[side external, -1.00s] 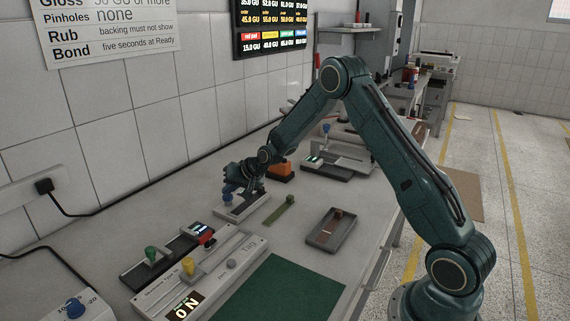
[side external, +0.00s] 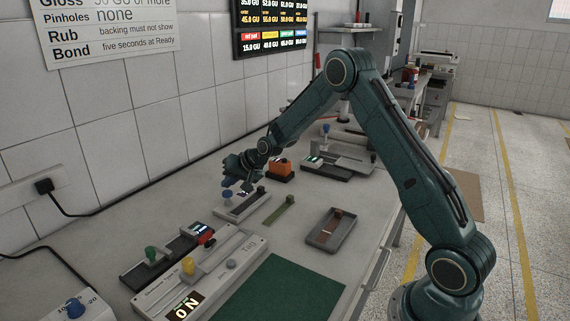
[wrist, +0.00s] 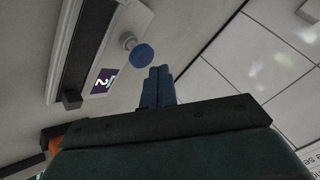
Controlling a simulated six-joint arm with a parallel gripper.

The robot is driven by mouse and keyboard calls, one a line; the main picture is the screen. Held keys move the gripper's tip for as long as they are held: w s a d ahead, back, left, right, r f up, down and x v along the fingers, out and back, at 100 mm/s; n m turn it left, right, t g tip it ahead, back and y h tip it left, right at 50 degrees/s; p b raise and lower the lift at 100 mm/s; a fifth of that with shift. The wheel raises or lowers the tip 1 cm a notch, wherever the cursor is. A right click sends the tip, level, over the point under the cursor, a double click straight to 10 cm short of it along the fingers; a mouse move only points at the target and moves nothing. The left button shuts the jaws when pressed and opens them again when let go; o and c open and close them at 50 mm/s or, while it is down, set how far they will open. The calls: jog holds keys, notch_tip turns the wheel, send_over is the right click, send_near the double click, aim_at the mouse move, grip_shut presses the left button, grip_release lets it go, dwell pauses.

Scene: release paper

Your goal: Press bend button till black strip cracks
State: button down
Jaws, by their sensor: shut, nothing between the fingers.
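The bend tester (side external: 236,213) is a low pale block on the bench in the side view, with a blue round button (side external: 227,194) and a small lit display. In the wrist view its button (wrist: 143,54) stands clear on a pale stem, and the purple display (wrist: 103,81) shows a figure like 2. A dark strip or slot (wrist: 85,45) runs along the tester; I cannot tell whether it is the black strip or cracked. My gripper (side external: 229,182) is shut and empty just above the button. Its blue fingers (wrist: 158,72) are together, apart from the button.
An olive strip (side external: 279,212) lies right of the tester, beside a dark tray (side external: 322,238). An orange device (side external: 281,171) stands behind. The tiled wall is close at left.

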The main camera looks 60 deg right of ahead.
aim_at(230, 194)
jog(key=shift+r, duration=0.1)
jog(key=shift+r, duration=2.45)
jog(key=shift+s+a+r, duration=0.1)
jog(key=shift+a+r, duration=0.05)
jog(key=shift+r, duration=0.1)
jog(key=s+a+r+n+g, duration=0.1)
jog(key=s+a+r+n, duration=0.1)
jog(key=s+a+r, duration=0.45)
jog(key=s+a+r+n+g, duration=0.1)
jog(key=s+a+r+n, duration=0.15)
jog(key=s+r, duration=0.75)
jog(key=s+a+f+n, duration=0.1)
jog(key=s+a, duration=0.1)
jog(key=s, duration=1.1)
jog(key=s+a+f+n+g+h, duration=0.1)
jog(key=s+f+n, duration=0.1)
jog(key=s, duration=1.1)
jog(key=shift+s+a+f+g, duration=0.15)
jog(key=shift+a+g, duration=0.15)
jog(key=shift+a, duration=0.05)
